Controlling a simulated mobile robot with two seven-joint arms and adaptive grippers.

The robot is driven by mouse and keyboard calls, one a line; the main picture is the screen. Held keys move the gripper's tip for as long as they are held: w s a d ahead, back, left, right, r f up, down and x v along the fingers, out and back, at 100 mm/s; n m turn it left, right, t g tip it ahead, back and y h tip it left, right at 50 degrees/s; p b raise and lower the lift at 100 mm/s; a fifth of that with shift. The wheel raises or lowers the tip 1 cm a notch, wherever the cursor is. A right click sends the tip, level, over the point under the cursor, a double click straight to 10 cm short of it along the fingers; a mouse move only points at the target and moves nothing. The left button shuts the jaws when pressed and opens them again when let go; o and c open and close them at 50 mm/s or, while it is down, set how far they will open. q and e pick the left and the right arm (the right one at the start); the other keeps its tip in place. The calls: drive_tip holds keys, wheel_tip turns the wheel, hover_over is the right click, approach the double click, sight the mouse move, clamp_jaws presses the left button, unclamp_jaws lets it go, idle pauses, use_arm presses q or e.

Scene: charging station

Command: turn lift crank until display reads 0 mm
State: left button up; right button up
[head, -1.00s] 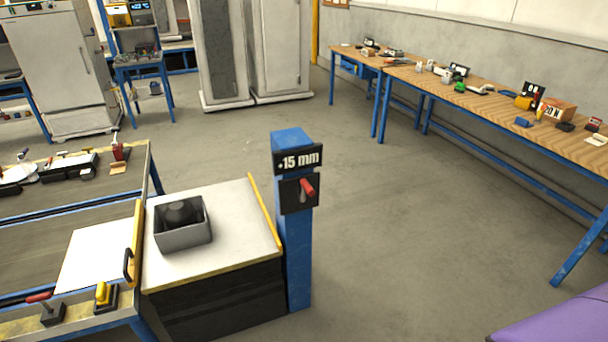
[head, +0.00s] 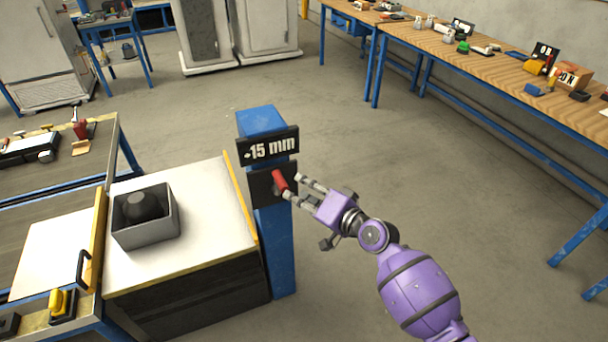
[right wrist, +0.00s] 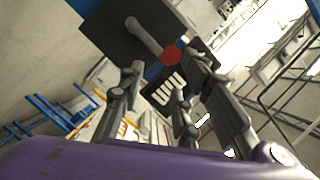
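The lift crank (head: 280,181) has a red handle and sits on a black plate on the blue lift post (head: 277,240). The display (head: 268,149) above it reads 15 mm, its sign hard to make out. My right gripper (head: 297,187) is open, its fingertips close beside the red handle on its right. In the right wrist view the red knob (right wrist: 171,55) lies ahead between the spread fingers (right wrist: 168,72), with no clear contact. My left gripper is not in view.
Left of the post is a white-topped lift platform (head: 205,212) carrying a grey box (head: 147,232) with a dark round part inside. A workbench (head: 60,180) adjoins it at left. A wooden bench (head: 490,70) lines the right wall. Open floor lies right of the post.

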sight(283, 185)
drive_tip(key=x, duration=0.7)
drive_tip(key=shift+s+a, duration=0.35)
drive_tip(key=shift+w+a, duration=0.15)
drive_tip(key=shift+w+r, duration=0.1)
drive_tip(key=c, duration=0.7)
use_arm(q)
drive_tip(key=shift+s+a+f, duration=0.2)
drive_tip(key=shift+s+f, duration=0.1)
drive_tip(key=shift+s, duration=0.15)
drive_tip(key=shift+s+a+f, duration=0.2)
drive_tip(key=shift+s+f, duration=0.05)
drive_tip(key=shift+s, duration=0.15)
use_arm(e)
clamp_jaws()
